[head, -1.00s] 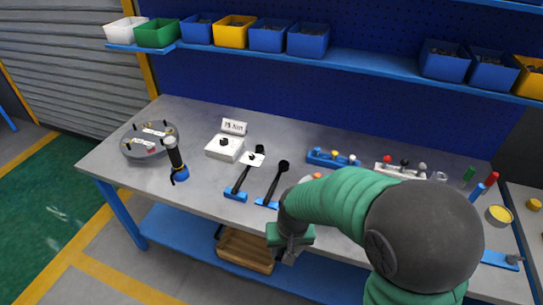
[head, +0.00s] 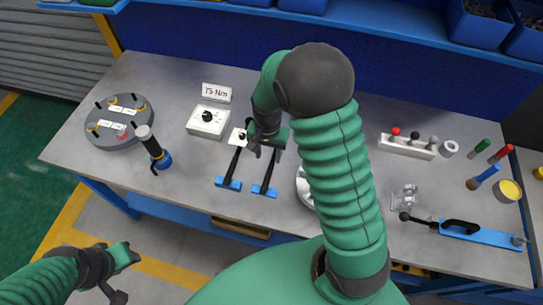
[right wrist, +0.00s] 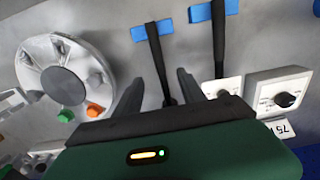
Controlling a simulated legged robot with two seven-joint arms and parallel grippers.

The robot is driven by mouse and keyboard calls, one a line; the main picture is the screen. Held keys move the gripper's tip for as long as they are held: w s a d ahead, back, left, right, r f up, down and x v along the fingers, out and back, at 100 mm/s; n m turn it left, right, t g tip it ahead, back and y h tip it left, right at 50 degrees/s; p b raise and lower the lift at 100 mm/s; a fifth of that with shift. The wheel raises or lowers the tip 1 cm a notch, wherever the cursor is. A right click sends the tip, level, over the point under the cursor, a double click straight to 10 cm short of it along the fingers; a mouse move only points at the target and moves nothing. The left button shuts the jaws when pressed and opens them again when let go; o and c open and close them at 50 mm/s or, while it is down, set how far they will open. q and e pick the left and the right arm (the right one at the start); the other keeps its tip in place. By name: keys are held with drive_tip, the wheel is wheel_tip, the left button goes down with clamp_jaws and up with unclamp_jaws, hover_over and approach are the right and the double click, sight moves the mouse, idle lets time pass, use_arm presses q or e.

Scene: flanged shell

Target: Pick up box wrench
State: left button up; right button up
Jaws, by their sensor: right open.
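Two long black tools with blue end pieces lie side by side on the grey bench: a left one (head: 234,166) and a right one (head: 268,175). I cannot tell by shape which is the box wrench. My right gripper (head: 266,146) is open above the right tool and hides its far end. In the right wrist view the black shaft of that tool (right wrist: 159,68) runs between the two open fingers (right wrist: 158,92), and the other tool (right wrist: 219,45) lies to the right. My left gripper (head: 122,276) is at lower left, off the bench; its jaw state is unclear.
A white round flanged part (right wrist: 63,70) with orange and green pieces lies beside the right tool, partly behind my right arm in the head view. A white dial box (head: 207,120) and a "75 Nm" sign (head: 216,92) stand behind. A grey round fixture (head: 120,120) is at left.

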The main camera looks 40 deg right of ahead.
hover_over(270, 168)
wheel_tip(270, 168, down, 6)
drive_tip(key=shift+r, duration=0.25)
drive_tip(key=f, duration=0.2)
drive_tip(key=f+p, duration=0.1)
drive_tip(key=f, duration=0.2)
drive_tip(key=shift+s+d, duration=0.2)
drive_tip(key=shift+a+f, duration=0.1)
drive_tip(key=shift+a, duration=0.15)
drive_tip(key=shift+w+a, duration=0.15)
drive_tip(key=shift+a, duration=0.15)
drive_tip(key=shift+c, duration=2.6)
use_arm(q)
drive_tip(key=shift+w+d+r, duration=0.25)
drive_tip(key=shift+d+r, duration=0.2)
drive_tip(key=shift+d, duration=0.15)
use_arm(e)
drive_tip(key=shift+d, duration=0.4)
clamp_jaws()
